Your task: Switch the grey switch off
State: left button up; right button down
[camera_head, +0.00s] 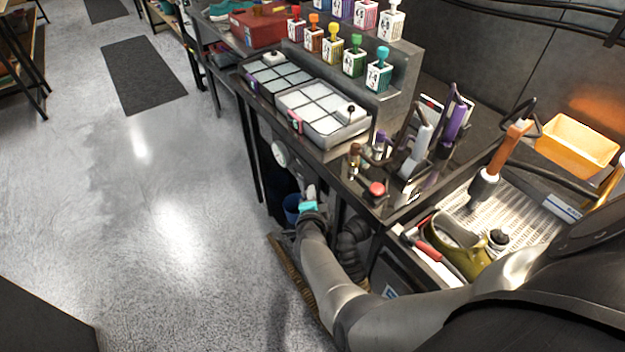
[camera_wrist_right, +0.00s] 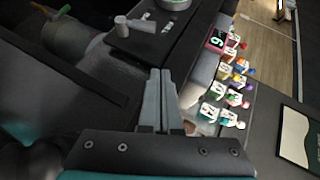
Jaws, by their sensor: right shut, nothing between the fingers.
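My right gripper (camera_head: 310,193) is low in front of the dark workbench's front side, below the bench top, in the head view. In the right wrist view its two grey fingers (camera_wrist_right: 160,85) are shut together with nothing between them. A small grey switch (camera_wrist_right: 122,27) with a short lever sticks out of a dark panel with white markings in the right wrist view. The fingertips are below and to the right of it in that view, apart from it. The switch is not clearly visible in the head view. My left gripper is not in view.
Open floor lies left.

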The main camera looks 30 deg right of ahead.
jog(key=p+v, duration=0.2)
jog(key=v, duration=0.1)
jog(key=shift+a+r, duration=0.1)
jog(key=shift+r, duration=0.05)
dwell(0.5)
